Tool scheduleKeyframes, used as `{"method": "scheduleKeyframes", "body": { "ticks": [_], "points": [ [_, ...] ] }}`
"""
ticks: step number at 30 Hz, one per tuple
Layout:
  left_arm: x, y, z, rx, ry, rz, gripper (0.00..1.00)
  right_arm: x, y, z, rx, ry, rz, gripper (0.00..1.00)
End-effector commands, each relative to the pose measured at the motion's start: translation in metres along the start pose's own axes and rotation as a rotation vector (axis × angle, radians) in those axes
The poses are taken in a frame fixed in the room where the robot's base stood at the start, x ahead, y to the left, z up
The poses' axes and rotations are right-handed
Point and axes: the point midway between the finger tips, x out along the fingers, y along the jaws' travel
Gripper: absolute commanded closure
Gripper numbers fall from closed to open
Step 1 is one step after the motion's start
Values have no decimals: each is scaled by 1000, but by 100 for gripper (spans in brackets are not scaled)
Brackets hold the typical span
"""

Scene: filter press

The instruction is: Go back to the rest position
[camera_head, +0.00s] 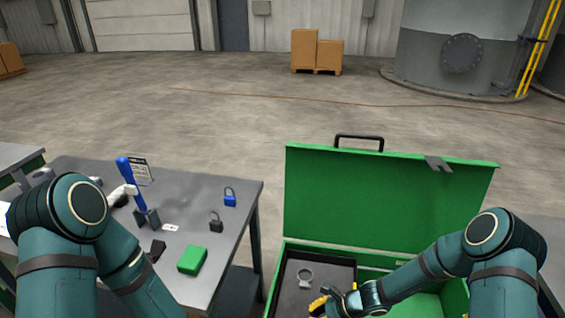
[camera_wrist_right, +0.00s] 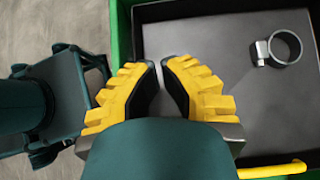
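My right gripper (camera_head: 327,300) is low over the dark tray in the open green toolbox (camera_head: 360,195). In the right wrist view its yellow fingertips (camera_wrist_right: 160,66) are a little apart, with nothing between them. A metal ring clamp (camera_head: 305,278) lies in the tray, apart from the gripper; it also shows in the right wrist view (camera_wrist_right: 279,48). My left arm comes in over the near-left table edge, bent at the elbow. Its gripper is not visible in the head view.
The grey table (camera_head: 215,184) at left holds a blue-handled lever (camera_head: 131,184), a blue padlock (camera_head: 230,198), a dark padlock (camera_head: 216,224) and a green block (camera_head: 192,260). The toolbox lid stands upright behind the tray. A yellow rod (camera_wrist_right: 272,171) lies near the right gripper. Open floor lies beyond.

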Motion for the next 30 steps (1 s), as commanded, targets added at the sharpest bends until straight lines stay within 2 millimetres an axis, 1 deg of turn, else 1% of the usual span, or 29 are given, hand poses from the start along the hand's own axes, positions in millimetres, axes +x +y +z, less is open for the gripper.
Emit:
{"method": "scheduleKeyframes", "body": {
  "ticks": [2, 5, 6, 8, 9, 11, 12, 15, 18, 21, 24, 30],
  "points": [
    [0, 0, 0, 0, 0, 0, 53, 1, 12, -1, -62, 35, 31, 100],
    [0, 0, 0, 0, 0, 0, 53, 1, 40, -6, -235, 122, 105, 100],
    [0, 0, 0, 0, 0, 0, 53, 0, 52, -9, -332, 166, 141, 100],
    [0, 0, 0, 0, 0, 0, 53, -4, 72, -14, -497, 232, 196, 100],
    [0, 0, 0, 0, 0, 0, 53, -8, 82, -17, -617, 272, 229, 100],
    [0, 0, 0, 0, 0, 0, 53, -13, 96, -20, -795, 322, 271, 100],
    [0, 0, 0, 0, 0, 0, 53, -17, 103, -20, -912, 348, 292, 100],
    [0, 0, 0, 0, 0, 0, 53, -25, 117, -16, -1184, 388, 327, 100],
    [0, 0, 0, 0, 0, 0, 53, -30, 126, -8, -1398, 399, 336, 100],
    [0, 0, 0, 0, 0, 0, 53, -33, 133, 0, -1541, 397, 332, 100],
    [0, 0, 0, 0, 0, 0, 53, -34, 136, 4, -1611, 393, 326, 100],
    [0, 0, 0, 0, 0, 0, 53, -34, 136, 5, -1631, 391, 324, 100]
  ]
}}
